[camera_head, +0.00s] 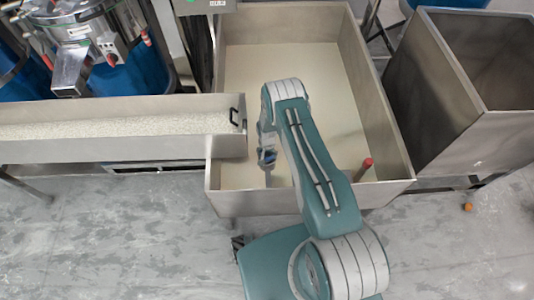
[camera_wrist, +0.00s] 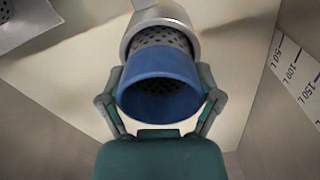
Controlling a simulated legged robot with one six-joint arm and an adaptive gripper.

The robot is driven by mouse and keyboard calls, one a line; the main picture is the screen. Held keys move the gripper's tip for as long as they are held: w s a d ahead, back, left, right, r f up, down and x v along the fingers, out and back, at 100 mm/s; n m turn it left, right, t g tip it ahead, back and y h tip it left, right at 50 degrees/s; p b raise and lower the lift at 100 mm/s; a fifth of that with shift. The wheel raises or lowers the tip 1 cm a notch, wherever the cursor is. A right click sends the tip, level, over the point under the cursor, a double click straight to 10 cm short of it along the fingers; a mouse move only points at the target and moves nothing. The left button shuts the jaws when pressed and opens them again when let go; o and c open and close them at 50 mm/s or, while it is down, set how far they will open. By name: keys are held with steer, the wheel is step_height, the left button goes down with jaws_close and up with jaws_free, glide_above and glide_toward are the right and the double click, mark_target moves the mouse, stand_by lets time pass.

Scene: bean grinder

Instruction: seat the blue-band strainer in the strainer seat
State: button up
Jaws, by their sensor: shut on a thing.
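The blue-band strainer (camera_wrist: 160,75) is between the two fingers of my gripper (camera_wrist: 160,97) in the wrist view. The gripper is shut on its blue band, with the open end facing the camera. Its perforated metal body (camera_wrist: 160,37) points away, into or just against the mouth of a round metal collar (camera_wrist: 158,20), which looks like the strainer seat. The strainer looks roughly in line with the collar; how deep it sits is hidden. In the head view my gripper (camera_head: 267,158) is small, low inside the tank, with a bit of blue showing.
The steel tank (camera_head: 348,60) has tall walls around my arm and a pale floor. A volume scale (camera_wrist: 297,75) marks its wall in the wrist view. A perforated metal piece (camera_wrist: 25,18) is at upper left there. A red handle (camera_head: 364,166) stands near the tank's front right.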

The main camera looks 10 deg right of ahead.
steer(key=shift+f, duration=0.75)
steer(key=o, duration=1)
step_height(320, 180, up, 12)
steer(key=shift+f, duration=0.1)
